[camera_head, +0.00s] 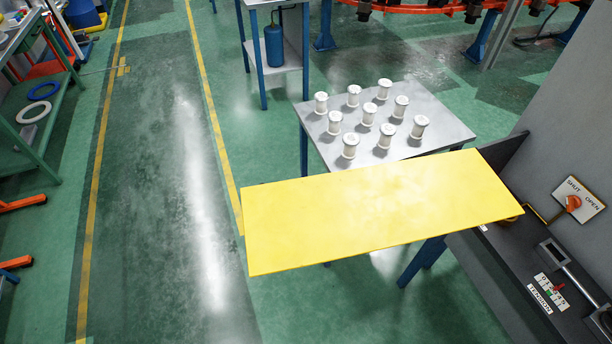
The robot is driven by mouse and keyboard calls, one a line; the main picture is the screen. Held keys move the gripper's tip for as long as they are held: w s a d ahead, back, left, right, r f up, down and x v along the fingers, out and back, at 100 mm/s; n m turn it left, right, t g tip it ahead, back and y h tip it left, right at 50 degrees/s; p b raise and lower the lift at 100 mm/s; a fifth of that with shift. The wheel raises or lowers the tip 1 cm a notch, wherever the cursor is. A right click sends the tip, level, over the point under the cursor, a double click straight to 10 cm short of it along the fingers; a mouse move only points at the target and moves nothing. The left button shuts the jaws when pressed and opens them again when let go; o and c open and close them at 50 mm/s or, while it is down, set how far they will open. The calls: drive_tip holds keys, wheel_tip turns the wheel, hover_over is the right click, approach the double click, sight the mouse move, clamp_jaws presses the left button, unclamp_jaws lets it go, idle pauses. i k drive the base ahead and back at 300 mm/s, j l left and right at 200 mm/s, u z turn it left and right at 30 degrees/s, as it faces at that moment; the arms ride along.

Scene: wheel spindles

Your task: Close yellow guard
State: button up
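The yellow guard (375,212) is a flat, wide panel in the middle of the camera_head view. Its right end meets the grey machine (575,115) at the right, and it sticks out to the left over the floor. It covers part of the metal table behind it. A dark recessed shelf (500,258) of the machine lies uncovered to the right of the guard. My gripper does not show in this view.
Several white spools (368,115) stand on the metal table (440,125). A sign with an orange knob (573,203) reads SHUT and OPEN. A TENSION panel (548,292) sits on the shelf. A green bench (45,110) stands left. Green floor (150,200) is clear between.

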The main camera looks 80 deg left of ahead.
sight(303, 222)
drive_tip(key=k+j, duration=0.2)
drive_tip(key=j, duration=0.2)
drive_tip(key=k+j, duration=0.2)
drive_tip(key=j, duration=0.15)
drive_tip(key=k+j, duration=0.2)
drive_tip(key=j, duration=0.2)
drive_tip(key=k+j, duration=0.2)
drive_tip(key=j, duration=0.2)
drive_tip(key=k+j, duration=0.2)
drive_tip(key=j, duration=0.2)
drive_tip(key=k+j+z, duration=0.1)
drive_tip(key=j, duration=0.25)
drive_tip(key=k, duration=0.1)
